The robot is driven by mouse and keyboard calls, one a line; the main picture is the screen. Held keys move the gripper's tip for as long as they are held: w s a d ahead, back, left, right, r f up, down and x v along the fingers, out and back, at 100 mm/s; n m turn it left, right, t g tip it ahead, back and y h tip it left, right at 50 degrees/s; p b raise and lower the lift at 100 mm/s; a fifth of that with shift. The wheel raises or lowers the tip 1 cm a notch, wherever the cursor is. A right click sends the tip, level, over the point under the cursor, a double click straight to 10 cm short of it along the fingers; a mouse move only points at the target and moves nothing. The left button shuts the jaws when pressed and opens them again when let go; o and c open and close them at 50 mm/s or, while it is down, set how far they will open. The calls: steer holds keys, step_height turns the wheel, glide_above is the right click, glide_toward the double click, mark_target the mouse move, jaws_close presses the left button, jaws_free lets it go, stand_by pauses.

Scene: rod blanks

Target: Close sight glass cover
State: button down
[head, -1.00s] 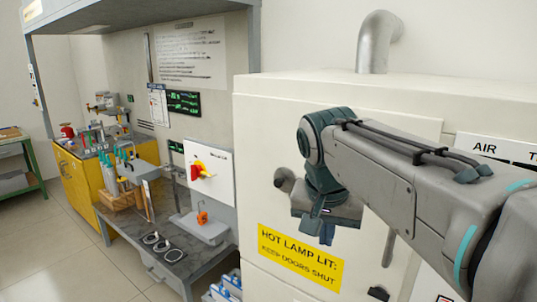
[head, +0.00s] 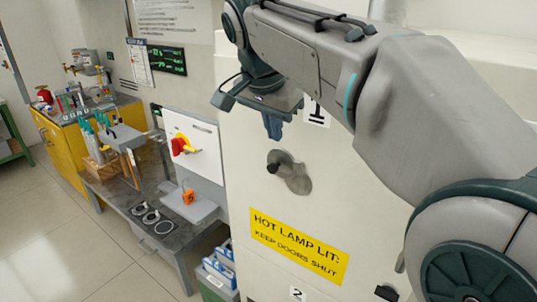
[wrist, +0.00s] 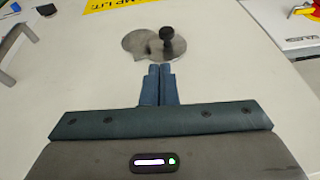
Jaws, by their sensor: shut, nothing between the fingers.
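The sight glass cover (head: 292,172) is a round grey metal piece with a black knob (head: 273,166), on the cream front of a large cabinet. In the wrist view the knobbed disc (wrist: 177,49) overlaps a second grey round shape (wrist: 136,41). I cannot tell how much of the glass is covered. My gripper (head: 273,130) is above the cover in the head view, apart from the knob. Its blue fingers (wrist: 160,72) are together and empty, pointing towards the cover in the wrist view.
A yellow hot lamp sign (head: 298,247) is below the cover. A dark handle (head: 386,292) is at lower right. A white panel with a red and yellow switch (head: 183,144) is left of the cabinet, over a grey bench (head: 160,240) with rings.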

mark_target(274, 164)
steer(key=x, duration=0.2)
steer(key=a+x, duration=0.1)
steer(key=x, duration=0.4)
steer(key=shift+a+f, duration=0.15)
steer(key=shift+f, duration=0.2)
